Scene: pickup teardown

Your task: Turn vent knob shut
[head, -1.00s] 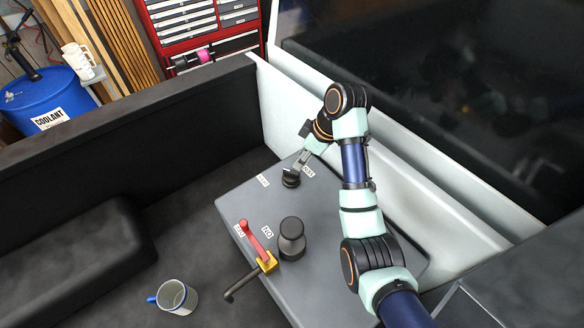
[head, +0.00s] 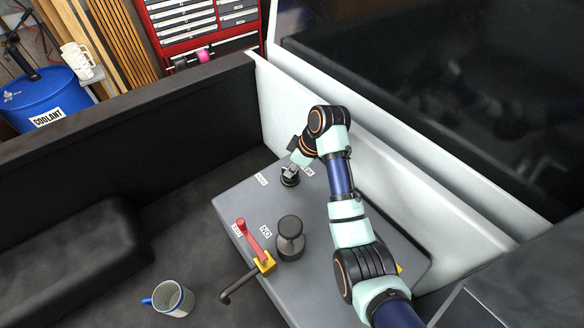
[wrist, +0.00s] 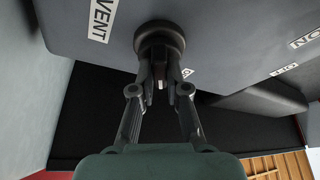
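The vent knob (head: 289,181) is a dark round knob on the far end of the grey console (head: 325,225). In the wrist view the knob (wrist: 160,38) stands beside a white VENT label (wrist: 101,20). My gripper (head: 292,169) points down at it from above. In the wrist view both fingers of my gripper (wrist: 160,76) are close together at the knob and appear shut on its raised part. The contact surfaces are mostly hidden, and I cannot read the knob's turn position.
A red lever (head: 253,239) on a yellow valve body (head: 264,262) and a black upright knob (head: 290,238) stand nearer on the console. A white mug (head: 174,298) stands at the lower left. A pale side wall (head: 370,165) runs close along the arm's right.

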